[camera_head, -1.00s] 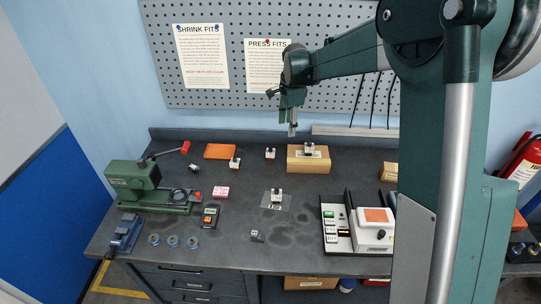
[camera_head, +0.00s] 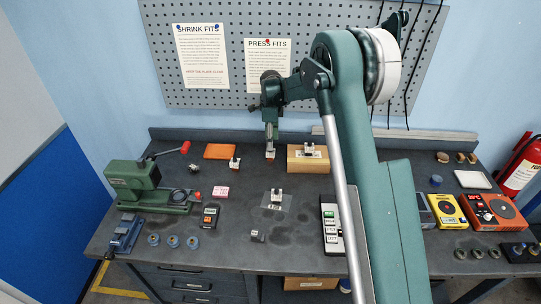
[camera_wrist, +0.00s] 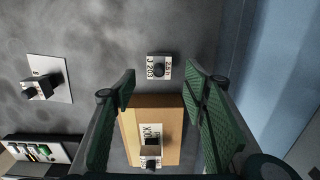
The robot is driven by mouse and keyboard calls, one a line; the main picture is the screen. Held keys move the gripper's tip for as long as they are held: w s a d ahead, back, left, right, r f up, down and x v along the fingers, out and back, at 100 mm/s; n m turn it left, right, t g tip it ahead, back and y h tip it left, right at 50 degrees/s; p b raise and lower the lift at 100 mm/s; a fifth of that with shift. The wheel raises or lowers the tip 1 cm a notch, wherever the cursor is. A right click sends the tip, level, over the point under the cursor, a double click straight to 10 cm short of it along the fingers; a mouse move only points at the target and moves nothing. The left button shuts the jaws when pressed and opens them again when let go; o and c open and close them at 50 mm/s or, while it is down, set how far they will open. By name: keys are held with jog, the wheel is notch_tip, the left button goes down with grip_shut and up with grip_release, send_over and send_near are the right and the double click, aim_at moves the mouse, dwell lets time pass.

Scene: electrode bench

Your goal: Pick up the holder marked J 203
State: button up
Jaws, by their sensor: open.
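A small holder (camera_wrist: 158,67) with a dark round top and white labels stands on the bench in the wrist view; its label appears to read J 203. In the head view this holder (camera_head: 270,155) is left of the wooden block, just under my gripper (camera_head: 270,142), which partly hides it. In the wrist view my gripper (camera_wrist: 161,74) is open, its green-padded fingers apart. The holder lies between and beyond the fingertips, and I see no contact. The remaining gap is hard to judge.
A wooden block (camera_wrist: 170,112) carrying another holder (camera_wrist: 150,142) is close by. Another holder (camera_head: 235,163) stands to the left by an orange pad (camera_head: 220,151). The perforated panel (camera_head: 300,50) is behind.

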aim_at(270, 152)
dwell(0.3)
jog(key=shift+f, duration=1.3)
jog(key=shift+f, duration=0.1)
jog(key=shift+s+f, duration=0.1)
jog(key=shift+f, duration=2.45)
jog(key=c, duration=1.2)
jog(key=shift+c, duration=0.2)
jog(key=shift+a+r, duration=0.1)
jog(key=shift+r, duration=4.95)
